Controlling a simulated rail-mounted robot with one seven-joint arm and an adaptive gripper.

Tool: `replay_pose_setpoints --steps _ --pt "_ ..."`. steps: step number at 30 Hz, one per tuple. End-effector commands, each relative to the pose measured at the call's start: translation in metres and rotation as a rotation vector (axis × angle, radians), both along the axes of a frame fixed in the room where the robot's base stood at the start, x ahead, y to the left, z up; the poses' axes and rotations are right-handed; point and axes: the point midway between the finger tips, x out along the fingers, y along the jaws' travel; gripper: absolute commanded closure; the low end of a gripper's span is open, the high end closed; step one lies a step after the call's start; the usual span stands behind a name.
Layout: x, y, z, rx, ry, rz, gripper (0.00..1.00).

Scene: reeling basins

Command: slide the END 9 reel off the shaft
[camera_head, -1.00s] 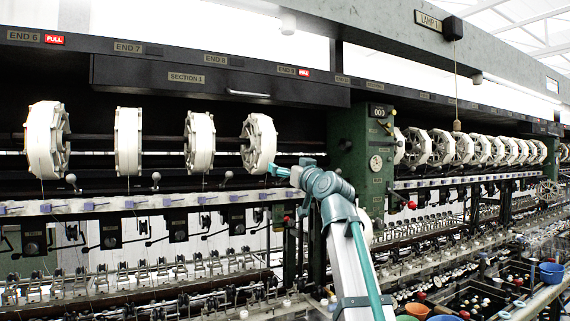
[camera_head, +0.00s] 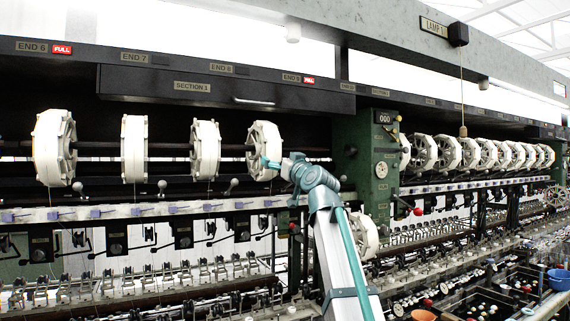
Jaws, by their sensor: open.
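The END 9 reel (camera_head: 257,146) is a white faceted reel on the dark horizontal shaft (camera_head: 100,146), below the END 9 label (camera_head: 291,78) with its red FULL tag. It is the rightmost of the reels in this section, left of the green post. My gripper (camera_head: 266,162) is open, with its teal fingertips at the right face of this reel. I cannot tell whether they touch the rim. The far side of the reel is hidden.
Other white reels hang under END 6 (camera_head: 54,148), END 7 (camera_head: 133,148) and END 8 (camera_head: 205,150). The green post (camera_head: 366,165) stands right of my gripper. A pale rail (camera_head: 130,212) with knobbed levers runs below.

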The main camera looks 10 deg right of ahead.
Motion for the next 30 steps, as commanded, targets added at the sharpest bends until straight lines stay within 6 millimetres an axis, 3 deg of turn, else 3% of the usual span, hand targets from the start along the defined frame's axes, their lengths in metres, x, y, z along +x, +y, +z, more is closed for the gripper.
replay_pose_setpoints --steps 12,27,30 --pt "0.044 0.011 0.010 0.000 0.000 0.000 0.05" --pt "0.053 0.015 0.013 0.000 0.000 0.000 0.05" --pt "0.053 0.015 0.013 0.000 0.000 0.000 0.19"
